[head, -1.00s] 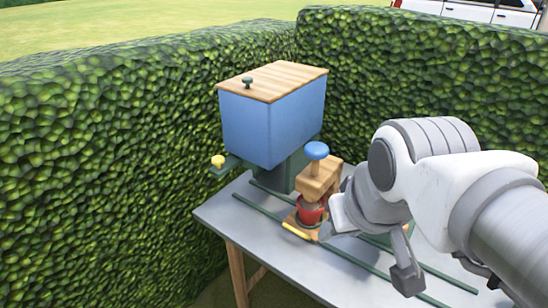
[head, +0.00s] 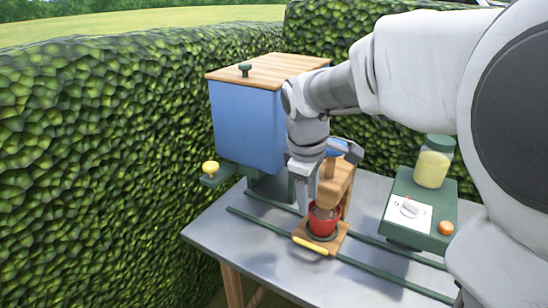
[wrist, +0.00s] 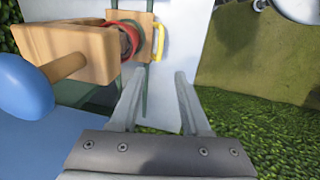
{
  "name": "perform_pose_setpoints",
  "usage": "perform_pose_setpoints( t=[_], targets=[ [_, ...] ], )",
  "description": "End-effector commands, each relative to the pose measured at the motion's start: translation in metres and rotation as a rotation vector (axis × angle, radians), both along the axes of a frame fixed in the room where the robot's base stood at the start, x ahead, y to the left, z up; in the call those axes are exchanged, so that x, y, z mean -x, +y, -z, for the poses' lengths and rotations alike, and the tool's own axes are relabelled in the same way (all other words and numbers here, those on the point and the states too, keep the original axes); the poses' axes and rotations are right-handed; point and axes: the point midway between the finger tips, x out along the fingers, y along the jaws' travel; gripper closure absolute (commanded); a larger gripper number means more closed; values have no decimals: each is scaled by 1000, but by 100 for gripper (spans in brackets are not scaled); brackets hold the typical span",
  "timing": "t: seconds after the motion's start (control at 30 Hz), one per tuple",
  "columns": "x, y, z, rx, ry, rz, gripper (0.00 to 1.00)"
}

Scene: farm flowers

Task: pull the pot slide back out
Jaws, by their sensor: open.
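The pot slide (head: 329,245) is a small wooden board with a yellow handle bar (head: 310,245) on its front edge. It sits on the green rails of the grey table. A red pot (head: 323,222) stands on the slide, under a wooden press (head: 338,190) with a blue knob that is partly hidden by my arm. My gripper (head: 305,200) is open and empty, pointing down just left of the press and above the slide. In the wrist view, the fingers (wrist: 158,78) are apart and the yellow handle (wrist: 160,42) lies beyond their tips.
A blue bin (head: 245,122) with a wooden lid stands behind, with a yellow knob (head: 210,167) at its left. A green stand (head: 405,212) with a jar (head: 434,163) is at the right. The rails (head: 385,282) run right along clear table.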

Motion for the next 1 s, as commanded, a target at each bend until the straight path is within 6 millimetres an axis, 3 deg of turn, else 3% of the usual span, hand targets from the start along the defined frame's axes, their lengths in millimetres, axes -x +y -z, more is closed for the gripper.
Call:
perform_pose_setpoints(
  t=[0.6,0.8,1.0],
  targets=[
    [-18,-14,129,-1,3,4,53],
    [-22,-17,153,-1,2,5,53],
    [-23,-18,159,-1,-1,4,53]
  ],
)
